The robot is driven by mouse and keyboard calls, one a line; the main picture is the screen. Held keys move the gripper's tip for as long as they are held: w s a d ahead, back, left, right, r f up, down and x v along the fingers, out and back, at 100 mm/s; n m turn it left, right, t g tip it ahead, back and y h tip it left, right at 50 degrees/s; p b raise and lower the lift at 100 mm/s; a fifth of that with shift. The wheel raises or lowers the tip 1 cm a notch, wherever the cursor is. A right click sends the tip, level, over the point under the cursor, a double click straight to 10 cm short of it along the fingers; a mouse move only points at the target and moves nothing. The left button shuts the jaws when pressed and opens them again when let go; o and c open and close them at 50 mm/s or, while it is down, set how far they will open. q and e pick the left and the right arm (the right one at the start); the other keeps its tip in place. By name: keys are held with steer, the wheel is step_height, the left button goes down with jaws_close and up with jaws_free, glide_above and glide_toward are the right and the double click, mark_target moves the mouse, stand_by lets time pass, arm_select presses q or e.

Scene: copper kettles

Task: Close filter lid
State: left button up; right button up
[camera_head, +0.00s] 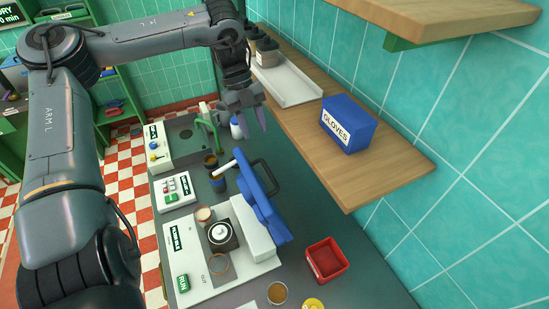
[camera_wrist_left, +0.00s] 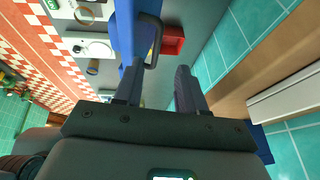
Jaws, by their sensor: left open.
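The filter lid is a blue panel (camera_head: 259,207) with a dark bar handle (camera_head: 265,174). It stands raised, tilted up along the right side of a white machine (camera_head: 205,255). In the left wrist view the blue lid (camera_wrist_left: 123,35) and its dark handle (camera_wrist_left: 154,42) lie beyond my fingertips. My left gripper (camera_head: 250,125) is open and empty, above and behind the lid in the head view, apart from it. In the left wrist view its two fingers (camera_wrist_left: 158,72) are spread, with nothing between them. My right gripper is in neither view.
A red bin (camera_head: 327,260) stands right of the machine, near a small tan cup (camera_head: 277,293). A wooden shelf (camera_head: 385,165) with a blue gloves box (camera_head: 348,124) juts from the tiled wall on the right. A green tap (camera_head: 207,128) stands left of my left gripper.

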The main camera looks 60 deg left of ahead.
mark_target(264, 164)
arm_select(q)
steer(key=x, duration=1)
steer(key=shift+s, duration=0.25)
jaws_close()
